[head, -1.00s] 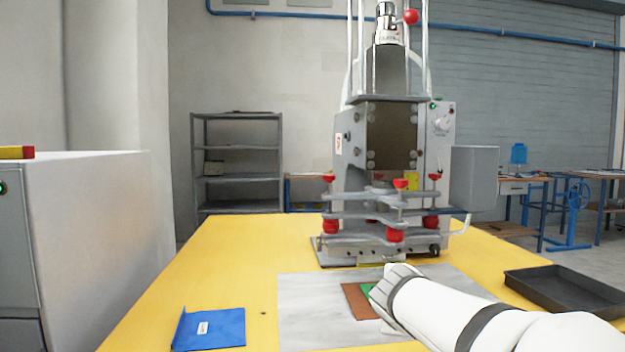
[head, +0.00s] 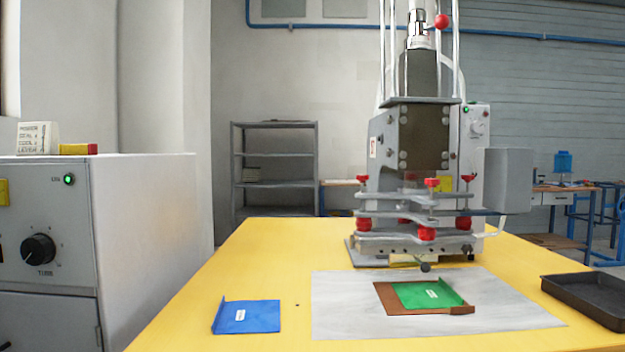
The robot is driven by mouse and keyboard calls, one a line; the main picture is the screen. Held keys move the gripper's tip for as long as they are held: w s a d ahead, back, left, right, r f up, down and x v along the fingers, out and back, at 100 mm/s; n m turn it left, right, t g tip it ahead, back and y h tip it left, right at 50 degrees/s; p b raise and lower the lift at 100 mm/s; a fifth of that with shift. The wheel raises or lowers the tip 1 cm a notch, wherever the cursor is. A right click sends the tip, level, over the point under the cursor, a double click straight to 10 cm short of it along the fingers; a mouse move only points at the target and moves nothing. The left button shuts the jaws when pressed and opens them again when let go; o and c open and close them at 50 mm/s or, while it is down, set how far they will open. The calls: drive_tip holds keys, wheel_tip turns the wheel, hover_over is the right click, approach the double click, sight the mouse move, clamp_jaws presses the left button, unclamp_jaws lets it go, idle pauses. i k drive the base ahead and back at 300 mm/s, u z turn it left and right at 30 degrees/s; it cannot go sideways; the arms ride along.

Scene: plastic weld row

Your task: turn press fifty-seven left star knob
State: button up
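The press (head: 418,145) stands at the far end of the yellow table, grey and upright, in the head view. Its clamp plates (head: 410,211) carry small red knobs on top and larger red knobs below. On the left side are a small red top knob (head: 361,179) and a larger red knob (head: 363,224) under it. Which of these is the star knob, and any number on the press, I cannot make out. My gripper is not in view.
On the yellow table (head: 215,290) lie a blue folder (head: 246,316), a white sheet (head: 345,315) with a brown frame (head: 392,301) and green piece (head: 430,294), and a dark tray (head: 590,297) at right. A grey cabinet (head: 150,225) stands left.

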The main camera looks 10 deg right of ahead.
sight(361, 178)
drive_tip(key=u, duration=1.85)
drive_tip(key=k, duration=0.95)
drive_tip(key=z, duration=0.95)
drive_tip(key=i, duration=1)
drive_tip(key=z, duration=0.05)
